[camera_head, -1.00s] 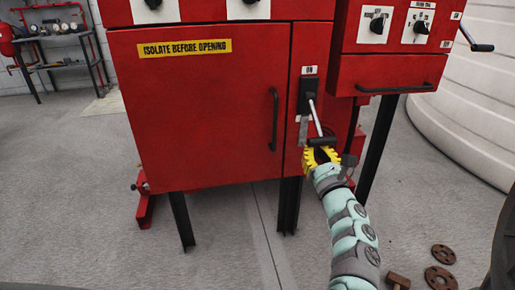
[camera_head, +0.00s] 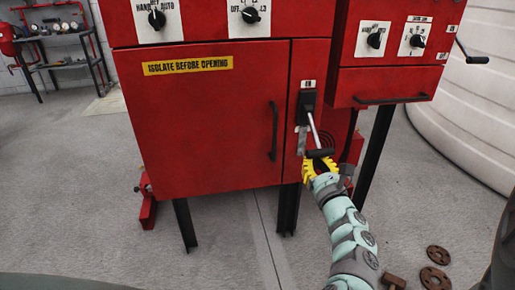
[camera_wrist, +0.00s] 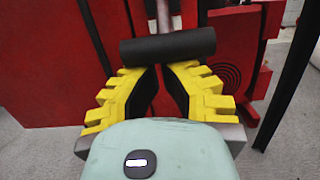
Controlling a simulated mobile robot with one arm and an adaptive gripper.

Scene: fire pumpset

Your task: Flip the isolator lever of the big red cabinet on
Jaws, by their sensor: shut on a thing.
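The big red cabinet (camera_head: 205,130) stands in the middle of the head view, with its door shut. Its isolator lever (camera_head: 314,130) is a grey rod that hangs from a black switch box (camera_head: 307,102) below an "ON" label. The rod points down and slightly right and ends in a black crossbar grip (camera_head: 320,153). My gripper (camera_head: 319,163), with yellow toothed fingers, is at this grip from below. In the wrist view the black crossbar (camera_wrist: 168,46) lies across the fingertips (camera_wrist: 160,66), which are shut on it. The exact contact is partly hidden.
A vertical black door handle (camera_head: 273,131) is left of the lever. A smaller red cabinet (camera_head: 385,85) with a horizontal bar handle is close on the right. Black legs (camera_head: 374,150) stand beneath it. Rusty flanges (camera_head: 437,255) lie on the floor at lower right.

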